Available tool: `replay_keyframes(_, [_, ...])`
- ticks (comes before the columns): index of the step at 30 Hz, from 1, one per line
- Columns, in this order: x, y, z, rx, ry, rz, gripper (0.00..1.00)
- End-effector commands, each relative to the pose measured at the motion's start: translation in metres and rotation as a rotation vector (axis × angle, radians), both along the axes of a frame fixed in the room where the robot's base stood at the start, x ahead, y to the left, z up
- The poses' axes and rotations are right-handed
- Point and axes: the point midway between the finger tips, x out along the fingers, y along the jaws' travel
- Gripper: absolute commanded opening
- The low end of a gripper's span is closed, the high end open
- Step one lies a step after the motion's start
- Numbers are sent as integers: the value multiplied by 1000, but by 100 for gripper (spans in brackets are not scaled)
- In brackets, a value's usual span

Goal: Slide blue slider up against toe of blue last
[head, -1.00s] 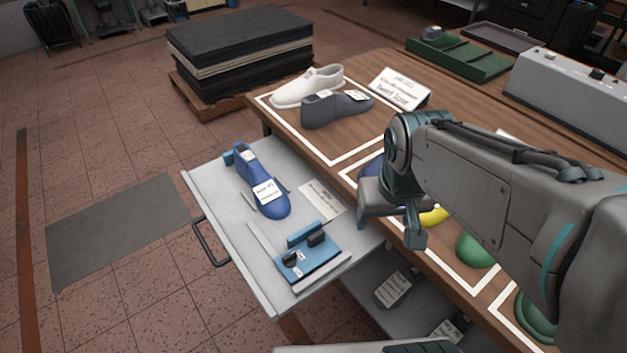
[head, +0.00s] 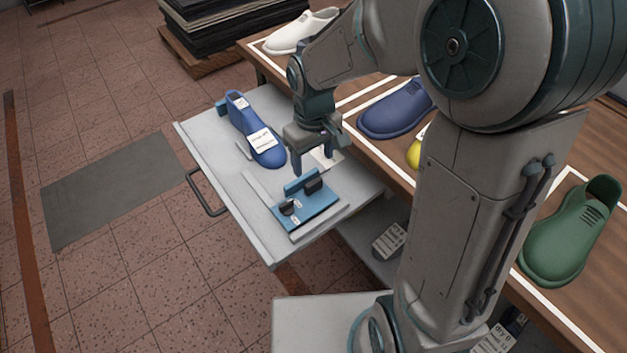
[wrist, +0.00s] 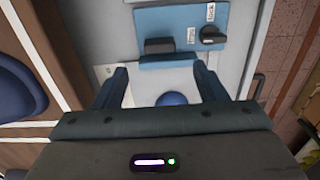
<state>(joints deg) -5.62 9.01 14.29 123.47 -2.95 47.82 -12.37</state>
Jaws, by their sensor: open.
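The blue last (head: 254,128) lies on the grey pulled-out drawer tray (head: 205,150), toe towards the slider and a white label on top. The blue slider (head: 322,207) is a flat plate with an upright face, a black block (head: 313,185) and a dark lever (head: 289,207). A gap separates it from the toe. My gripper (head: 322,165) is open and empty above the tray near the slider's upright face. In the wrist view, the slider (wrist: 185,20) lies ahead of the open fingers (wrist: 160,68), and the rounded blue toe (wrist: 171,98) shows between them.
The wooden table (head: 375,90) with white outlines, a blue shoe (head: 395,108) and a green shoe (head: 572,232) borders the tray on the right. The drawer handle (head: 205,195) sticks out over open floor on the left. My arm hides part of the table.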

Motion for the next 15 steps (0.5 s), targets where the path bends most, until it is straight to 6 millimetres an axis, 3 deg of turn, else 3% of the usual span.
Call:
replay_keyframes(6, [-1,0,-50,-1,5,0,65])
replay_keyframes(15, [-1,-1,-88,-1,2,-1,65])
